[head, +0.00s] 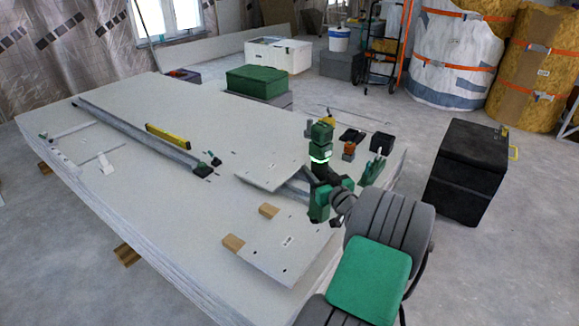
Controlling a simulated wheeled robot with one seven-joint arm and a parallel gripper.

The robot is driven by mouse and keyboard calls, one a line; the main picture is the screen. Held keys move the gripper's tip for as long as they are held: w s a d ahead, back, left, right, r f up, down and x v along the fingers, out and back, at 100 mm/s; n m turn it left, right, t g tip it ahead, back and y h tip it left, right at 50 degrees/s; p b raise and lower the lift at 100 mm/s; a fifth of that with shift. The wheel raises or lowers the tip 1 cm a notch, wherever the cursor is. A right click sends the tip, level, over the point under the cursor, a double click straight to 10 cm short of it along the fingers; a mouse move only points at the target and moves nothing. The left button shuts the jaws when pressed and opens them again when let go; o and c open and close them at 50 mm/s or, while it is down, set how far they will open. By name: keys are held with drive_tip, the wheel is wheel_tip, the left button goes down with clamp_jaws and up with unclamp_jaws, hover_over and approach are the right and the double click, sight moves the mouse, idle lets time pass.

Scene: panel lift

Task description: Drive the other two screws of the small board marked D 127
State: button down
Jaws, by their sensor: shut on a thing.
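My gripper (322,186) is over the near right end of the big stack of panels, shut on what looks like an upright green and black driver (320,142). Its jaws and the tool's tip are mostly hidden by my wrist. A small pale board (275,262) with a label and a few dark spots lies at the near edge, left of my gripper. A second small pale board (265,172) with a label lies just behind it. Both labels are too small to read, so I cannot tell which is D 127. Individual screws cannot be made out.
Wooden blocks (268,210) lie beside the near board. A yellow level (168,135) and a long metal rail (130,135) lie across the panel stack (120,95). An orange-topped item (348,150), a black case (381,142) and green gloves (371,172) sit behind my gripper. A black box (466,170) stands right.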

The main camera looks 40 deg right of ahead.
drive_tip(key=shift+s+d+f, duration=0.25)
drive_tip(key=shift+d, duration=0.3)
drive_tip(key=shift+f+b, duration=0.95)
drive_tip(key=shift+f, duration=0.9)
drive_tip(key=shift+f+b, duration=0.35)
drive_tip(key=shift+b, duration=0.5)
drive_tip(key=shift+s+a+f+b, duration=0.1)
drive_tip(key=shift+s+f+b, duration=0.05)
drive_tip(key=shift+f+b, duration=0.75)
idle(1.0)
idle(0.6)
drive_tip(key=shift+r+p, duration=1.35)
drive_tip(key=shift+r, duration=1.15)
